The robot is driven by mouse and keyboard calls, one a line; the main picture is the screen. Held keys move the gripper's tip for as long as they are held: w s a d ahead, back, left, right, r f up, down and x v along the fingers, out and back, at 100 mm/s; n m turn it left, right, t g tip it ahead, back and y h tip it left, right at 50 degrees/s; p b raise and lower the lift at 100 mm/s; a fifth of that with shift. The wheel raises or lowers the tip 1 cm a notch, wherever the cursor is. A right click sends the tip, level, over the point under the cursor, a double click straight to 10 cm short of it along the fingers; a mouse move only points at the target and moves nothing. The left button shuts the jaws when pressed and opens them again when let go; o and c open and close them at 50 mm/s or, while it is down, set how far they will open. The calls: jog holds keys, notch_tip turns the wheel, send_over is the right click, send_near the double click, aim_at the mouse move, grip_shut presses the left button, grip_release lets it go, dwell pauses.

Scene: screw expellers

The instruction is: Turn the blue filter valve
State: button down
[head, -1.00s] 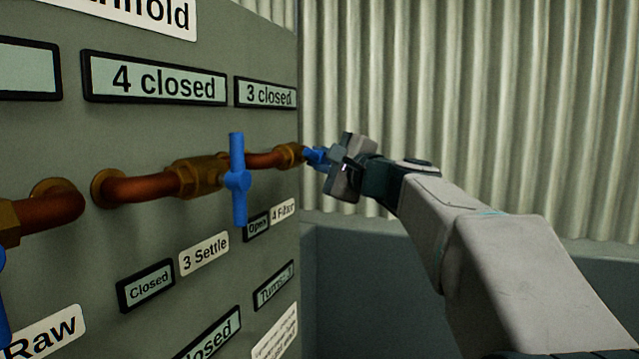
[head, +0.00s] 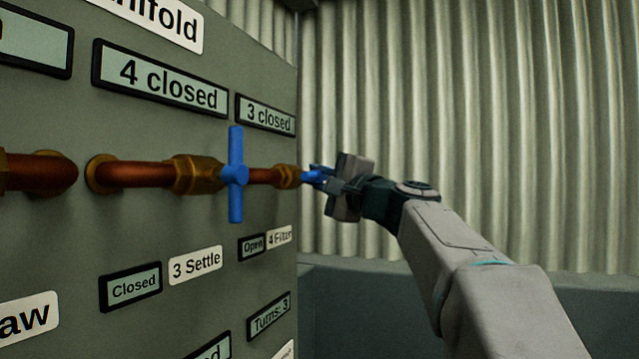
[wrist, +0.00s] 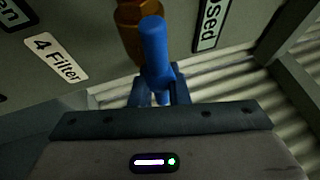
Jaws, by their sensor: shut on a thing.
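The blue filter valve handle (head: 314,175) sits at the right end of the copper pipe, by the panel's right edge. In the head view it is mostly hidden by my gripper (head: 326,180). In the wrist view the blue handle (wrist: 156,55) points up from between the fingers of my gripper (wrist: 160,92), with a brass fitting (wrist: 130,25) behind it. My gripper is shut on the handle. The label "4 Filter" (head: 280,239) has a small display reading "Open" (head: 252,246) beside it. A lower display reads "Turns: 3" (head: 269,316).
A second blue valve handle (head: 236,174) stands upright on the pipe (head: 135,174), left of my gripper, above the label "3 Settle" (head: 195,264) and a "Closed" display (head: 134,286). Upper displays read "4 closed" (head: 160,82) and "3 closed" (head: 266,116). A corrugated wall (head: 480,120) stands behind.

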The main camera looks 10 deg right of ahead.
jog(key=c, duration=1.4)
grip_release()
jog(key=v, duration=1.3)
jog(key=shift+s+d+f+b, duration=0.1)
jog(key=shift+s+d+b, duration=0.15)
jog(key=shift+s+b, duration=0.1)
jog(key=s+d, duration=0.1)
jog(key=d, duration=0.1)
jog(key=s+d, duration=0.3)
jog(key=d, duration=0.1)
jog(key=shift+s+d, duration=0.25)
jog(key=shift+s, duration=0.1)
